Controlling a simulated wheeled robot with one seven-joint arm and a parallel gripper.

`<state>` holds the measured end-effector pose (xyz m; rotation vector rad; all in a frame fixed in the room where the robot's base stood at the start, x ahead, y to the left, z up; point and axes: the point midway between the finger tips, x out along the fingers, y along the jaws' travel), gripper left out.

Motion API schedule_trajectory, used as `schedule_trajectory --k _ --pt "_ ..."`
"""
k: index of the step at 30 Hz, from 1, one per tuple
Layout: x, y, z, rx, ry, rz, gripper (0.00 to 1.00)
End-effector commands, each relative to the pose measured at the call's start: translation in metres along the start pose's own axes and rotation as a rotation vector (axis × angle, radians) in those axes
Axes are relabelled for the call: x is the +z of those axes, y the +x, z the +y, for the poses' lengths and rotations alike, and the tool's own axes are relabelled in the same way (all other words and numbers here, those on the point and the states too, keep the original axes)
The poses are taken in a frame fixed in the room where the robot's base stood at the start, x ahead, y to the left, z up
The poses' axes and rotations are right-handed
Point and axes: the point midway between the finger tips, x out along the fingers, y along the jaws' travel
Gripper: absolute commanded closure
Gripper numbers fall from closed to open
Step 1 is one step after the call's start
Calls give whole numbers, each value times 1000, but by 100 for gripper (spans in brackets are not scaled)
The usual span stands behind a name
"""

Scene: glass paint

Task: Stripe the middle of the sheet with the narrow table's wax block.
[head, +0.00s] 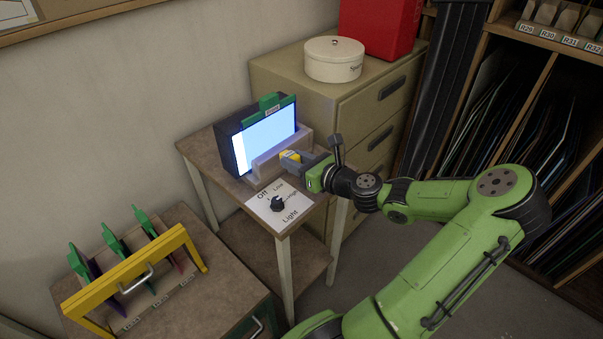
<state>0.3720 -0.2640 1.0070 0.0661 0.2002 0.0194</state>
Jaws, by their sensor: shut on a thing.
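A bright white, upright panel (262,136) in a dark frame stands on the narrow table (207,147). A green clip (270,101) sits at its top edge, and the sheet seems to stand there against the glow; I cannot see its edges clearly. My gripper (299,159) is at the panel's lower right, just in front of a pale ledge (268,163). I cannot tell whether the block touches the ledge or the sheet.
A dial (277,203) on a white plate marked Off, Low, High and Light sits at the table's front. A yellow rack (130,268) with several green-clipped sheets stands lower left. A drawer cabinet (345,99) with a white tin (334,60) is behind.

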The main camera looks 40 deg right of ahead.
Motion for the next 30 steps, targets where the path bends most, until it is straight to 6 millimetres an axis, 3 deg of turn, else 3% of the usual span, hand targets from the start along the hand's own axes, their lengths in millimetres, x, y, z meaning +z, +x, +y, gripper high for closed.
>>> schedule_trajectory --k 3,16,30 --pt "1 10 1 2 -2 0 97" --pt "2 16 1 4 -1 -11 97" --pt "4 73 1 17 1 -178 97"
